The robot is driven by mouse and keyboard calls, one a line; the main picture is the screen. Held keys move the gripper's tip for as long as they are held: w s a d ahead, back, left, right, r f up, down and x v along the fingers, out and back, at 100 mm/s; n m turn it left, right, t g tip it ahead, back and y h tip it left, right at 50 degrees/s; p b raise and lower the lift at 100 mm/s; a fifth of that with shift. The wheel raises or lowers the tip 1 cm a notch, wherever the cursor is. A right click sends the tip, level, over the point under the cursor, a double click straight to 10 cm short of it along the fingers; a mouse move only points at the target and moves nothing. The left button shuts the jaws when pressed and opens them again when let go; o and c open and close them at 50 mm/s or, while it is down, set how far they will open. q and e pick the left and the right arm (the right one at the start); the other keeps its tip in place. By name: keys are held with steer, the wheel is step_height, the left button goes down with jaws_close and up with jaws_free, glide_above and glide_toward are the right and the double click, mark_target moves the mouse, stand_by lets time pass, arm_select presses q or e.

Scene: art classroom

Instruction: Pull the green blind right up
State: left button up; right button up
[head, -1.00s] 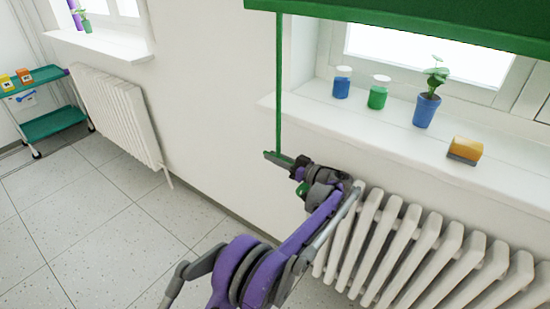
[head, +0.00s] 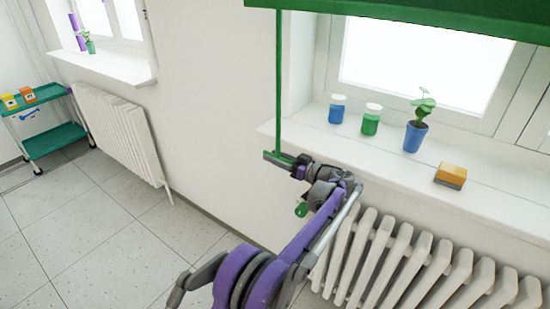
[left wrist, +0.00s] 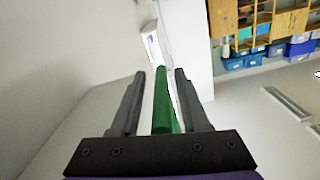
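The green blind (head: 420,16) hangs across the top of the right-hand window and covers only its upper part; most of the pane below is bare. A thin green pull rod (head: 278,80) hangs straight down from the blind's left end. My left gripper (head: 278,157) is at its lower end, below the sill's left corner. My right gripper is not in view.
The white sill (head: 330,140) carries a blue jar (head: 337,114), a green jar (head: 370,125), a plant in a blue pot (head: 415,137) and a yellow-and-grey block (head: 451,176). A white radiator (head: 410,260) stands below. A green trolley (head: 55,137) is far left.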

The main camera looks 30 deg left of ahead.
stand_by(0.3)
arm_select(q)
steer(key=d+p, duration=0.1)
steer(key=d, duration=0.9)
steer(key=shift+s+d, duration=0.35)
steer(key=shift+s, duration=0.1)
steer(key=shift+s, duration=0.1)
